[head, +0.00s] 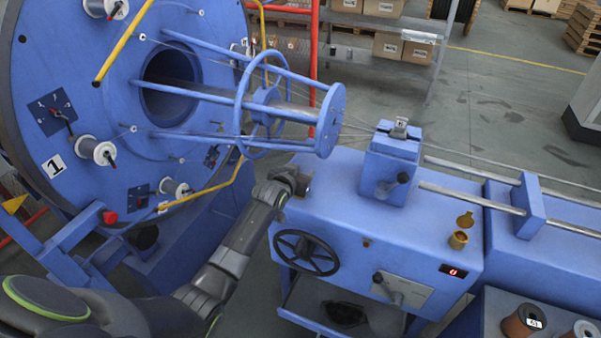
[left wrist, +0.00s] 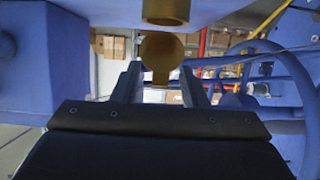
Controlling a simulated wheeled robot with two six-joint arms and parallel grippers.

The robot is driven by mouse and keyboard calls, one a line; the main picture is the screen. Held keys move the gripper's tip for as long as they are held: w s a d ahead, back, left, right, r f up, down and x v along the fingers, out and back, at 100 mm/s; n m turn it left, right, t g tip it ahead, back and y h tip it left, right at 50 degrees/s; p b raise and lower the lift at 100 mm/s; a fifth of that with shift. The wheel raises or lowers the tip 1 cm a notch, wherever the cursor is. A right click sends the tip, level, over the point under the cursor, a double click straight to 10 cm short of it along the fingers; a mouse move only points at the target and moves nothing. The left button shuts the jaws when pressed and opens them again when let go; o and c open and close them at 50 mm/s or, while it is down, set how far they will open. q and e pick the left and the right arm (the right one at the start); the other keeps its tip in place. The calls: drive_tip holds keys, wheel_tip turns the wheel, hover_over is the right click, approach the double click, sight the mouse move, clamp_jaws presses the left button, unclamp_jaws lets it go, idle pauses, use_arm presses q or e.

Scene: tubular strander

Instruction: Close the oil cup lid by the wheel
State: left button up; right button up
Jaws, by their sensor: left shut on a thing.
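The black handwheel (head: 306,252) is on the front of the blue machine housing. My left gripper (head: 303,186) is at the housing's top left corner, just above this wheel, and hides the oil cup there in the head view. In the left wrist view, the brass cup (left wrist: 166,10) shows at the top edge, partly cut off. Its round brass lid (left wrist: 160,48) stands open, apart from the cup's mouth. My left gripper (left wrist: 160,76) is shut on the lid, whose narrow tab lies between the fingers. My right gripper is in neither view.
Another brass oil cup (head: 458,240), with its lid (head: 465,220) raised, stands at the right of the housing. A blue block (head: 390,163) rises from the housing top. The blue guide ring (head: 257,105) and its bars are close behind my left gripper.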

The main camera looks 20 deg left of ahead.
use_arm(q)
drive_tip(key=shift+s+f+t+b, duration=0.3)
drive_tip(key=shift+f+t+b, duration=0.15)
drive_tip(key=shift+b, duration=0.6)
drive_tip(key=t+b, duration=0.1)
drive_tip(key=b, duration=0.1)
drive_tip(key=s+t+b, duration=0.1)
drive_tip(key=b, duration=0.1)
drive_tip(key=shift+f+t, duration=0.35)
drive_tip(key=t+b, duration=0.1)
drive_tip(key=b, duration=0.2)
drive_tip(key=f+t+b, duration=0.1)
drive_tip(key=b, duration=0.2)
drive_tip(key=shift+s+b, duration=0.35)
drive_tip(key=shift+t+b, duration=0.3)
drive_tip(key=shift+b, duration=0.85)
drive_tip(key=shift+s+b, duration=0.1)
drive_tip(key=shift+b, duration=0.7)
drive_tip(key=shift+r+t+b, duration=0.1)
drive_tip(key=shift+t+b, duration=0.3)
drive_tip(key=shift+b, duration=0.4)
drive_tip(key=shift+r, duration=0.1)
